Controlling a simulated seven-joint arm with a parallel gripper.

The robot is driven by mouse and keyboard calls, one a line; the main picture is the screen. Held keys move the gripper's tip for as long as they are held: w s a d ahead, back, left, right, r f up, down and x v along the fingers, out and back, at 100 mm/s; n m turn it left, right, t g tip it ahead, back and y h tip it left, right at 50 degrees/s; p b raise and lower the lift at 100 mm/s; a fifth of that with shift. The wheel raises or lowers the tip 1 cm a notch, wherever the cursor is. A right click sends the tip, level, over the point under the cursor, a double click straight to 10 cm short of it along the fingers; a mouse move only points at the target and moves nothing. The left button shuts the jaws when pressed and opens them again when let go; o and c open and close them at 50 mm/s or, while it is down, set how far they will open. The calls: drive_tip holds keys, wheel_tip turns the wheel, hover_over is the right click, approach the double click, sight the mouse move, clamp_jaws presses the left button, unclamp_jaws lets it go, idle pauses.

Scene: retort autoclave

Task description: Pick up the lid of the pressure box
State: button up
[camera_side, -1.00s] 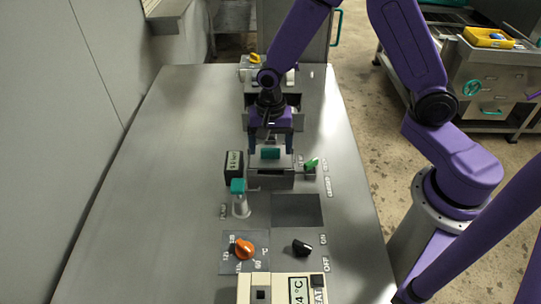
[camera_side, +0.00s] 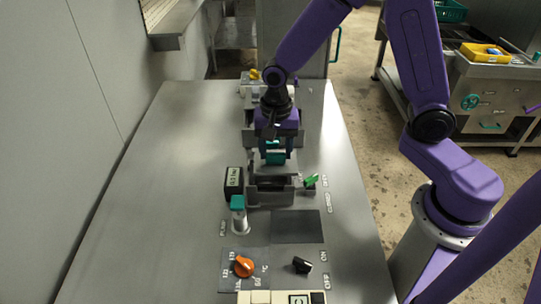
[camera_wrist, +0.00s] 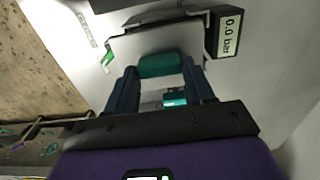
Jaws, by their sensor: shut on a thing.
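My gripper (camera_side: 276,153) is shut on the teal handle of the lid (camera_side: 262,168), a grey metal plate. In the wrist view the lid (camera_wrist: 165,42) hangs between my gripper (camera_wrist: 160,72) and the box, with the handle (camera_wrist: 160,66) between the blue fingers. The lid is raised and set back from the pressure box (camera_side: 272,190), whose dark open top shows in the side view. The box's far side is partly hidden by the lid.
A display reading 0.0 bar (camera_wrist: 230,32) stands beside the box. A green lever (camera_side: 311,181), a teal-topped plunger (camera_side: 238,212), an orange knob (camera_side: 244,266) and a black switch (camera_side: 302,265) are nearby. The table's left side (camera_side: 150,200) is clear.

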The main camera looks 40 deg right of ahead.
sight(287, 166)
drive_tip(key=s+r, duration=0.2)
drive_tip(key=r, duration=0.1)
drive_tip(key=s+r, duration=0.1)
drive_tip(key=shift+s+d+r, duration=0.1)
drive_tip(key=shift+d+r, duration=0.05)
drive_tip(key=shift+d, duration=0.25)
drive_tip(key=s+d+r, duration=0.3)
drive_tip(key=s+r, duration=0.1)
drive_tip(key=s, duration=0.5)
drive_tip(key=shift+s+a+f, duration=0.55)
drive_tip(key=shift+s+f, duration=2.8)
drive_tip(key=shift+s, duration=2.25)
drive_tip(key=shift+w+a+f, duration=1.05)
drive_tip(key=shift+w+f, duration=0.5)
drive_tip(key=shift+w, duration=0.4)
drive_tip(key=shift+w+a+f, duration=1.1)
drive_tip(key=shift+w+f, duration=0.5)
drive_tip(key=shift+w, duration=0.3)
drive_tip(key=shift+w+a+f, duration=1.05)
drive_tip(key=shift+w+f, duration=0.5)
drive_tip(key=shift+w, duration=0.4)
drive_tip(key=shift+w+f, duration=0.1)
drive_tip(key=shift+w+a+f, duration=0.1)
drive_tip(key=shift+f, duration=1.65)
